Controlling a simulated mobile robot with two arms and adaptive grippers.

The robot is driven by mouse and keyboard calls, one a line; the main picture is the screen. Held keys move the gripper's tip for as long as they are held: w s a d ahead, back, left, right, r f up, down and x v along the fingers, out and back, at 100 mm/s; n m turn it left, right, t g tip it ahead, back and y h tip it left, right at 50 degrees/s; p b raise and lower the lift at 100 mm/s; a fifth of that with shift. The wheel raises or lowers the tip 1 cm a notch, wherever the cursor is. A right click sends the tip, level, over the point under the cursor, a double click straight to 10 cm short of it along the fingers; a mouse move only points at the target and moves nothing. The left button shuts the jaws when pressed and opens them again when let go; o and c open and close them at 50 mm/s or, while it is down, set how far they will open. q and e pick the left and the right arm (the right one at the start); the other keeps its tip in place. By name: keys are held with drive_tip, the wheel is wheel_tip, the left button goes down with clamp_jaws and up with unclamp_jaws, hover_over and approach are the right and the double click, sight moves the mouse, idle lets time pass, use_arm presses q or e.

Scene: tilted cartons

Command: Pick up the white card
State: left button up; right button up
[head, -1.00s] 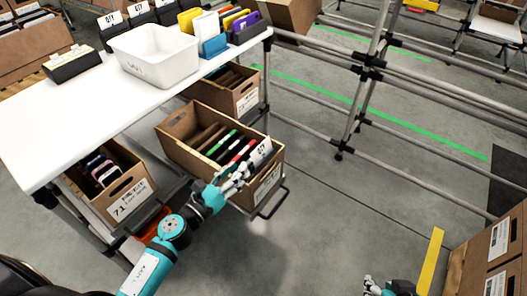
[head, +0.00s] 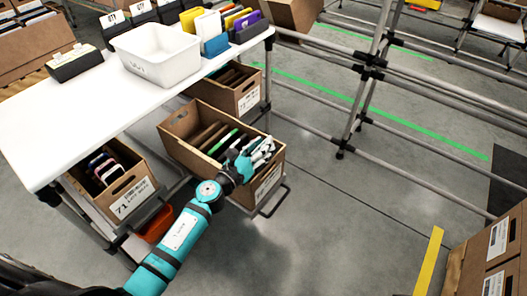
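My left gripper (head: 262,150) is over the front right end of the middle tilted carton (head: 178,152), at its row of upright cards. The carton holds dark brown dividers and a green-edged card (head: 224,142). The gripper's pale fingers cover the spot where a white card with black print showed before, so I cannot make out that card or whether the fingers hold it. Another white card (head: 207,24) stands among coloured ones on the table. My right gripper is out of view.
A white table (head: 60,125) with a white bin (head: 155,55) is above the cartons. Other cartons stand at left (head: 125,190) and behind (head: 245,98). A metal rail frame (head: 372,70) is at right. Open floor lies in front.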

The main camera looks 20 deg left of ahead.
use_arm(q)
clamp_jaws()
